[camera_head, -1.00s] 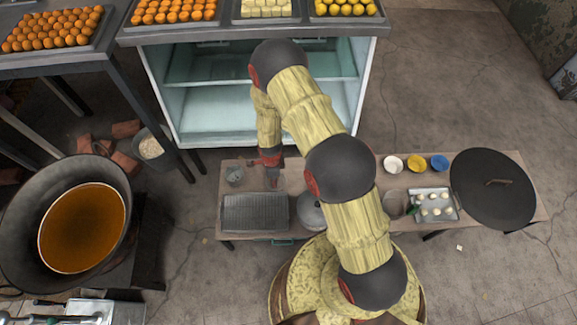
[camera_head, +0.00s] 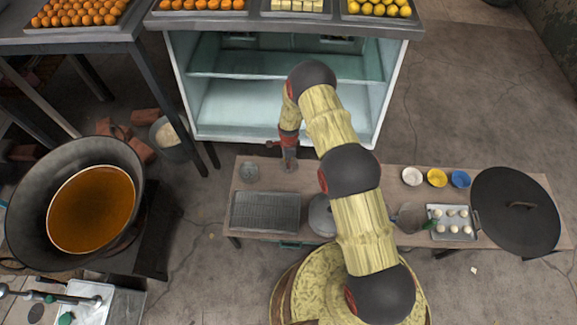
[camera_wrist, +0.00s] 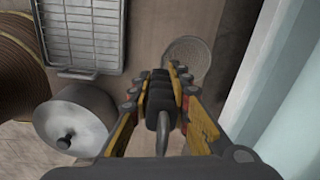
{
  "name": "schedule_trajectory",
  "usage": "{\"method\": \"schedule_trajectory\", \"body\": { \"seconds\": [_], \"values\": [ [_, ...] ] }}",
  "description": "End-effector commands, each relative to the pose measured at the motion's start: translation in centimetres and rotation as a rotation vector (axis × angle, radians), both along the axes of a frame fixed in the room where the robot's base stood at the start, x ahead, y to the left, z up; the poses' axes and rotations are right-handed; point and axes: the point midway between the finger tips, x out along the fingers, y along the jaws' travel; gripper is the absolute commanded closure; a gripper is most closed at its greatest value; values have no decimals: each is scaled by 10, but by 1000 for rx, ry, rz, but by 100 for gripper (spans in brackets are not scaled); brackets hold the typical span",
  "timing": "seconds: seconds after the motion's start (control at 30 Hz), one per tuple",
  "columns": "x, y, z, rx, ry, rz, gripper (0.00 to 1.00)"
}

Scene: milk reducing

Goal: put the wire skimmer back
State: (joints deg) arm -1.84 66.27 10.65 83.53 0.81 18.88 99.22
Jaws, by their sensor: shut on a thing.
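My gripper (camera_head: 289,164) hangs over the back edge of the low wooden bench, left of the middle. In the wrist view my gripper (camera_wrist: 165,82) is shut on the wire skimmer, whose grey, loop-like handle end (camera_wrist: 168,125) shows between the fingers. A round, mesh-like grey shape (camera_wrist: 188,58) shows just beyond the fingertips. I cannot tell for sure whether it is the skimmer's head or a separate vessel on the bench.
A glass-fronted cabinet (camera_head: 285,130) stands close behind. A wok of oil (camera_head: 90,208) is at left.

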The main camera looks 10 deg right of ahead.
Motion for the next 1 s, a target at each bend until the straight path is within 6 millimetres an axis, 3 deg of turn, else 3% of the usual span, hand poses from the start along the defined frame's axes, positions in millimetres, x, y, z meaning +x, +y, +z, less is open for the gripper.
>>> {"method": "schedule_trajectory", "body": {
  "seconds": [0.17, 0.4, 0.77, 0.8, 1.0],
  "values": [
    [7, -2, -8, 0, -2, 0, 100],
    [7, -2, -39, 0, -1, 1, 100],
    [8, -2, -42, 0, -2, 0, 100],
    [7, -2, -42, 0, -1, 0, 81],
    [7, -2, -41, 0, -1, 0, 70]
  ]
}}
